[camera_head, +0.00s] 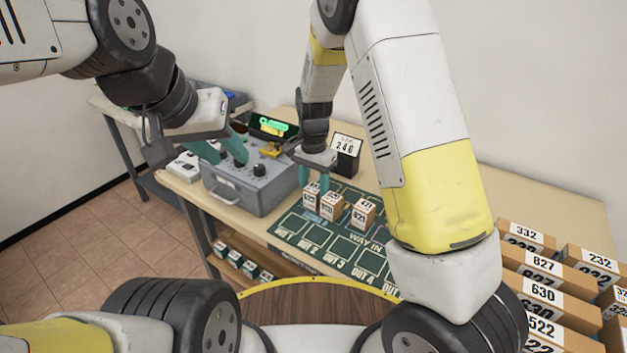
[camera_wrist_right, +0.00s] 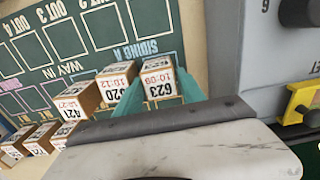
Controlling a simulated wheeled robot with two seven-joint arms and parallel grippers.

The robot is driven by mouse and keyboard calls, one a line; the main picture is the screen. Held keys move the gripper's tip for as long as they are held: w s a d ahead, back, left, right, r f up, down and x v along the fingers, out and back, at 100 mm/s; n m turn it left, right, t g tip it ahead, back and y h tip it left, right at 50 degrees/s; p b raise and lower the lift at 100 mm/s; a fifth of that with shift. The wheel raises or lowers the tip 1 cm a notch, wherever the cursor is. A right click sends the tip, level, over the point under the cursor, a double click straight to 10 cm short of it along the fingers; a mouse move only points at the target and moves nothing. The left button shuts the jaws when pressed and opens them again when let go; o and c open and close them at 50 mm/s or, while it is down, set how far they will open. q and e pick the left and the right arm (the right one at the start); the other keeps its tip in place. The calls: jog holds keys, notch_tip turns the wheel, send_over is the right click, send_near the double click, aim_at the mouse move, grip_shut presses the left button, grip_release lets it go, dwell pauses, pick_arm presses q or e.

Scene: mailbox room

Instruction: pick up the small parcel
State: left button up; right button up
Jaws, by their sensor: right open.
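Several small brown parcels with white numbered labels stand in a row on a green marked mat (camera_head: 337,246). The end parcel, labelled 623 (camera_wrist_right: 160,82), is the leftmost of the row in the head view (camera_head: 310,198). My right gripper (camera_head: 314,184) points down over it, open, with one teal finger on each side; the wrist view also shows these fingers (camera_wrist_right: 157,92). I cannot tell whether they touch it. Parcel 620 (camera_wrist_right: 117,80) stands close beside one finger, and parcel 421 (camera_wrist_right: 78,101) is further along. My left gripper (camera_head: 222,150) is open and empty above a grey control box.
The grey control box (camera_head: 262,190) with knobs stands left of the mat. A number sign reading 240 (camera_head: 345,150) stands behind the parcels. Larger numbered boxes (camera_head: 540,290) crowd the right. More small parcels (camera_head: 235,258) sit on a lower shelf.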

jog(key=shift+f, duration=0.2)
grip_shut()
jog(key=shift+r, duration=0.15)
